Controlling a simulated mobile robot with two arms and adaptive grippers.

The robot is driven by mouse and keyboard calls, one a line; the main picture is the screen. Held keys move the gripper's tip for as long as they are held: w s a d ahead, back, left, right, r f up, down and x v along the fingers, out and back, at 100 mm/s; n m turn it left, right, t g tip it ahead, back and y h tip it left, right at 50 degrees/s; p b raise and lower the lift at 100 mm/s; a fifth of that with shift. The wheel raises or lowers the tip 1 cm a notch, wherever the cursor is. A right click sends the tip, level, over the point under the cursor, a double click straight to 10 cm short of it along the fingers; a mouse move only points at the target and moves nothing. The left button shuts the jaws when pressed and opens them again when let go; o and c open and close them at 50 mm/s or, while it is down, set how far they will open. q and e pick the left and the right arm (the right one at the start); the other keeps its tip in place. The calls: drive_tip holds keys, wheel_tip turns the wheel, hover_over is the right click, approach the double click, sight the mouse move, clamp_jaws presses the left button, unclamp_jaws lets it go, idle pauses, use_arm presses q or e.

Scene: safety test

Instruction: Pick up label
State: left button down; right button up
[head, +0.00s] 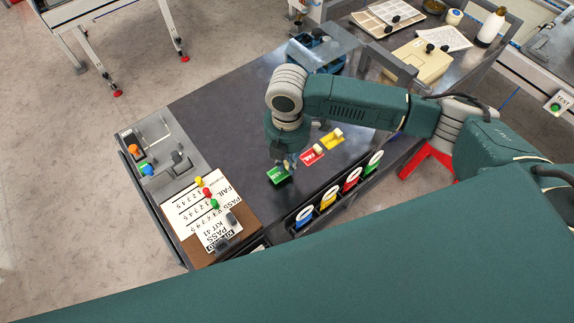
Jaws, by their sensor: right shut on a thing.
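A green label (279,175) is at the middle of the dark tabletop, directly under my right gripper (287,163). The right gripper points down and is shut on the green label; the arm hides part of the fingers. I cannot tell whether the label touches the table or is just above it. A red label (309,155) and a yellow label (331,141) lie in a row to the right of it, each with a small pale knob. My left gripper is not in view.
A board with PASS and FAIL sheets (195,218) and colored pegs lies at the table's left front. A grey fixture (160,160) with orange and blue knobs is behind it. Bins with blue, yellow, red and green fronts (328,199) line the front edge. The tabletop's left middle is clear.

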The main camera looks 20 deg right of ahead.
sight(287, 164)
wheel_tip(287, 164, up, 18)
drive_tip(key=shift+o, duration=0.4)
drive_tip(key=shift+f, duration=0.15)
